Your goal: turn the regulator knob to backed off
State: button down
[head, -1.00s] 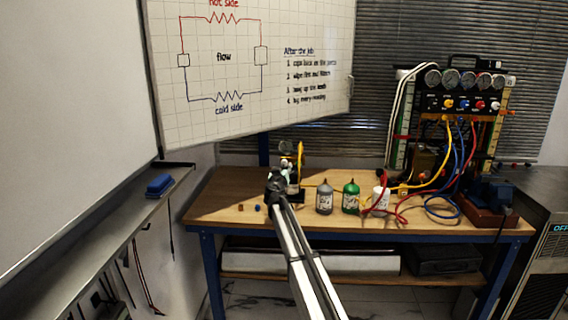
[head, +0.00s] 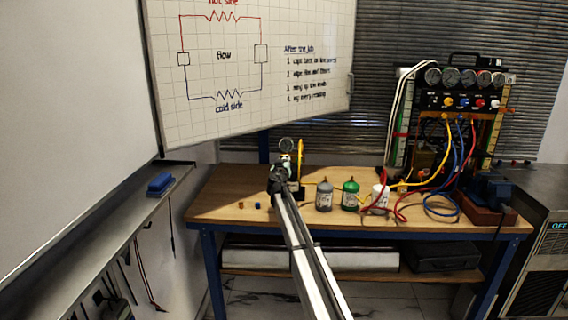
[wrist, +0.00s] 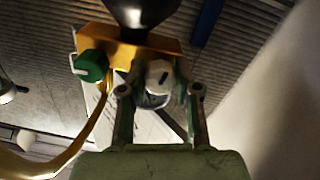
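In the wrist view a pale round knob (wrist: 159,75) with a dark pointer line sits between the fingers of my gripper (wrist: 161,88). The fingers stand apart, with a gap visible beside the knob; contact is not clear. Which knob is the regulator's is not labelled in view. In the head view my gripper (head: 279,178) is at the small gauge fixture (head: 287,145) on the bench and hides most of its lower part.
A gauge manifold (head: 463,100) with coloured hoses stands farther right. A yellow hose (wrist: 80,145) curves at left in the wrist view.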

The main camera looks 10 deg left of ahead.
jog(key=shift+f+n+b, duration=0.1)
jog(key=shift+n+b, duration=0.2)
jog(key=shift+b, duration=0.1)
jog(key=n+b, duration=0.3)
jog(key=shift+n, duration=0.3)
jog(key=n+b, duration=0.1)
jog(key=n, duration=0.9)
jog(key=shift+r+n, duration=0.25)
jog(key=shift+n, duration=0.15)
jog(key=n+p, duration=0.2)
jog(key=n, duration=0.2)
jog(key=shift+n, duration=0.4)
jog(key=shift+f, duration=0.1)
jog(key=c, duration=0.8)
grip_release()
